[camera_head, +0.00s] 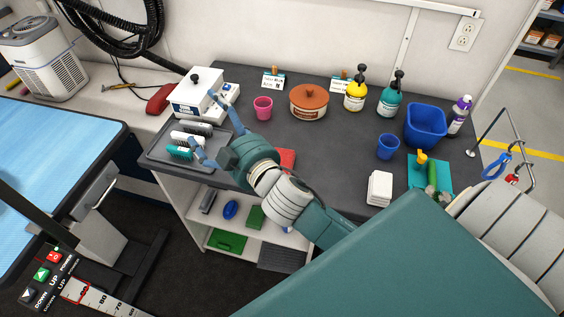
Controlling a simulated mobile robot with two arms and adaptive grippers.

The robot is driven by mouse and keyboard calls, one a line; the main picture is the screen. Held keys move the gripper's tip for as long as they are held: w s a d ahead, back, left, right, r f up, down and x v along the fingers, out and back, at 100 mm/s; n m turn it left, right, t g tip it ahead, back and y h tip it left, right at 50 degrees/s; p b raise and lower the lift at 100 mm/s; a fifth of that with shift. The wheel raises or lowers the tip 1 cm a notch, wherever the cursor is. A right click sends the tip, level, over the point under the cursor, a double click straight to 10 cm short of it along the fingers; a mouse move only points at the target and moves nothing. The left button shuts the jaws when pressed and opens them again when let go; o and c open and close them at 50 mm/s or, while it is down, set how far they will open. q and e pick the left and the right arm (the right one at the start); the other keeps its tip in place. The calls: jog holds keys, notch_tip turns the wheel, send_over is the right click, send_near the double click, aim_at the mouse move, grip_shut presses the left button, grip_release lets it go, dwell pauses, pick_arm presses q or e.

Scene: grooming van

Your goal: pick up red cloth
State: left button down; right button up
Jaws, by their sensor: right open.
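The red cloth (287,157) is a small red patch on the dark grey counter, near its front edge. My right gripper and wrist hide part of it. My right gripper (204,121) is open and empty, with its fingers spread to the left of the cloth, over the grey tray's right side. The cloth is beside my wrist, not between the fingers; I cannot tell whether they touch. My left gripper is not in view.
Brushes lie in the grey tray (157,157). A white box (190,103), pink cup (263,107), brown-lidded pot (309,103), pump bottles, blue tub (425,123) and white cloth stack (379,187) stand around. The counter's middle is fairly clear.

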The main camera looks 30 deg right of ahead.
jog(key=w+a+r+n+t+y, duration=0.2)
jog(key=a+r+n+y, duration=0.65)
jog(key=a+r, duration=0.2)
jog(key=s+a+r+n+g+y, duration=0.2)
jog(key=s+a+n+g+y, duration=0.2)
jog(key=a+n+g+y, duration=0.5)
jog(key=n+g+h+p, duration=0.2)
jog(key=n+g+h, duration=0.2)
jog(key=g+h, duration=1.1)
send_over(282, 164)
jog(key=w, duration=0.3)
notch_tip(282, 164, down, 25)
jog(key=t+h, duration=0.1)
jog(key=t, duration=0.1)
jog(key=t+h, duration=0.2)
jog(key=shift+r+h, duration=0.2)
jog(key=shift+h, duration=0.05)
jog(key=shift+s+f, duration=0.1)
jog(key=shift+f, duration=0.4)
jog(key=f, duration=0.1)
jog(key=f+p, duration=0.2)
jog(key=shift+s+a+f, duration=0.1)
jog(key=shift+s+f, duration=0.2)
jog(key=shift+f, duration=0.55)
jog(key=c, duration=1.2)
